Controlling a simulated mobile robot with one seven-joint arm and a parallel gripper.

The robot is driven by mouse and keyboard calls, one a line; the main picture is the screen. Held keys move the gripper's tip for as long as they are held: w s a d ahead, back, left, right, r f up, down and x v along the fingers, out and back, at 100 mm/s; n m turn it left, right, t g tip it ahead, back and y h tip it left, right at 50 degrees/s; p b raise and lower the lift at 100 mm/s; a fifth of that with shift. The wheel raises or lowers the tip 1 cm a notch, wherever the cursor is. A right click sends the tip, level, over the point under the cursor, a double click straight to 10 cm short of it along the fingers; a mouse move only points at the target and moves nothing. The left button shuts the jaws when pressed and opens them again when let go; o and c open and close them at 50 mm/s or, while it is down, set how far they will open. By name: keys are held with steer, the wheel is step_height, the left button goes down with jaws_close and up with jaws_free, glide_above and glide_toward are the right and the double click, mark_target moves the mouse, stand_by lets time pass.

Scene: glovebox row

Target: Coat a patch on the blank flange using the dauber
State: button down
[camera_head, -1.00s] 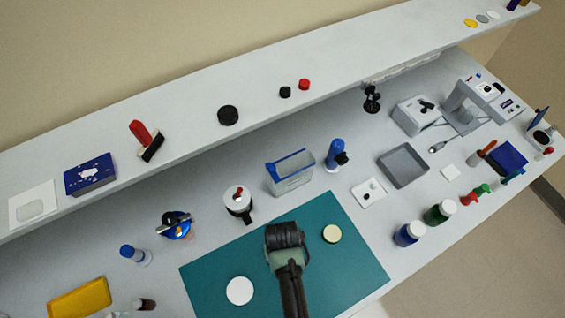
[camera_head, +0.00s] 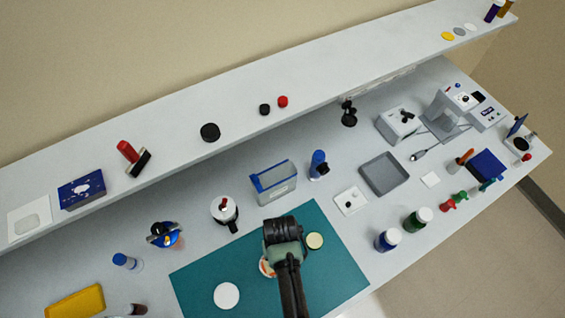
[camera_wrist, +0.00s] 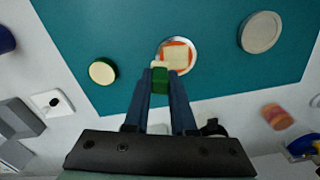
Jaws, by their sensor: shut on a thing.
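My gripper (camera_wrist: 160,90) is shut on a small green piece with a cream tip (camera_wrist: 160,79), which I take for the dauber. A round disc with a pale rim, probably the blank flange (camera_wrist: 177,57), lies on the teal mat just beyond the fingertips. It bears a cream square with orange showing around it. The dauber's tip overlaps the disc's near edge in the wrist view; I cannot tell if it touches. In the head view my gripper (camera_head: 284,240) hides the dauber and most of the disc, whose orange part (camera_head: 267,267) shows at its left.
A white disc (camera_head: 226,296) and a cream-topped round piece (camera_head: 315,241) lie on the teal mat (camera_head: 335,275), either side of my gripper. A blue-lidded box (camera_head: 274,182) and a red-handled pot (camera_head: 225,210) stand behind it. Bottles (camera_head: 388,240) stand to the right.

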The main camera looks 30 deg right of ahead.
step_height(320, 180, up, 2)
steer(key=shift+d+r+p, duration=0.1)
steer(key=shift+p, duration=0.5)
steer(key=shift+r+p, duration=0.25)
steer(key=shift+p, duration=0.05)
